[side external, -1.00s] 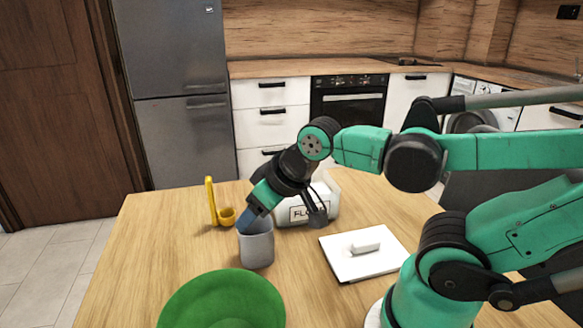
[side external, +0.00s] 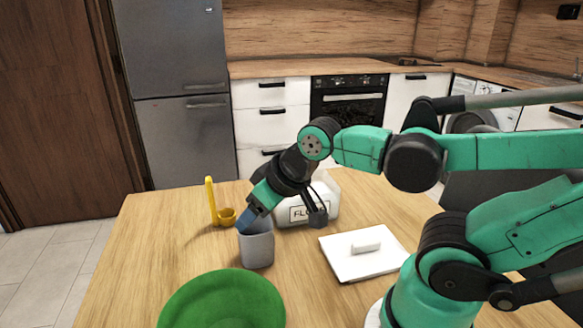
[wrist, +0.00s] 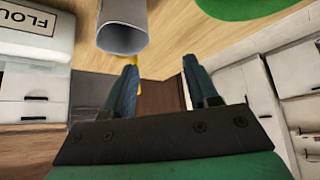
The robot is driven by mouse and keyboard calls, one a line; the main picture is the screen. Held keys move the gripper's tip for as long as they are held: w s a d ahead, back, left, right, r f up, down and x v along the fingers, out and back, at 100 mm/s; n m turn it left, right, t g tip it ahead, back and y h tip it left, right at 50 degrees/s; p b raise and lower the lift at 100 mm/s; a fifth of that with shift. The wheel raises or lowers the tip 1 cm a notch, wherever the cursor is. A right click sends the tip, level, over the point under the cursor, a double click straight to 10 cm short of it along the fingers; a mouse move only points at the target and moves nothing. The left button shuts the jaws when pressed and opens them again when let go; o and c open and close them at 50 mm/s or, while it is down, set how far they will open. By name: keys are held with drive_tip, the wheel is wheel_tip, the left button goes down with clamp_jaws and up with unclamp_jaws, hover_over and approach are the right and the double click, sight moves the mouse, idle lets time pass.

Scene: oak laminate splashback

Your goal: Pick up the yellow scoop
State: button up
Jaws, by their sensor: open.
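The yellow scoop (side external: 226,215) stands on the wooden table near its far left edge, its long handle upright and its small cup at the bottom right. In the wrist view only a thin yellow sliver of it (wrist: 134,59) shows, mostly hidden behind the left finger and the grey cup. My gripper (side external: 245,222) is in front of and to the right of the scoop, close above the rim of the grey cup. Its two blue fingers (wrist: 160,85) are apart with nothing between them. I cannot tell whether a finger touches the cup.
The grey cup (side external: 257,250) stands right below my gripper. A white flour container (side external: 325,205) is behind my gripper, and a white lid with a handle (side external: 345,262) lies to the right. A green bowl (side external: 215,305) is at the front. The table left of the scoop is clear.

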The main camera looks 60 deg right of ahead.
drive_tip(key=shift+o, duration=0.2)
drive_tip(key=m+g, duration=0.5)
drive_tip(key=m, duration=0.1)
approach(208, 178)
drive_tip(key=s+a+f, duration=0.3)
drive_tip(key=w+d+f+m, duration=0.1)
drive_tip(key=w+f+g, duration=0.1)
drive_tip(key=w+f, duration=0.1)
drive_tip(key=w+d+f+m, duration=0.1)
drive_tip(key=shift+w+d+f+m+g, duration=0.3)
drive_tip(key=shift+g, duration=0.1)
drive_tip(key=shift+w+d+f, duration=0.2)
drive_tip(key=shift+f, duration=3.05)
clamp_jaws()
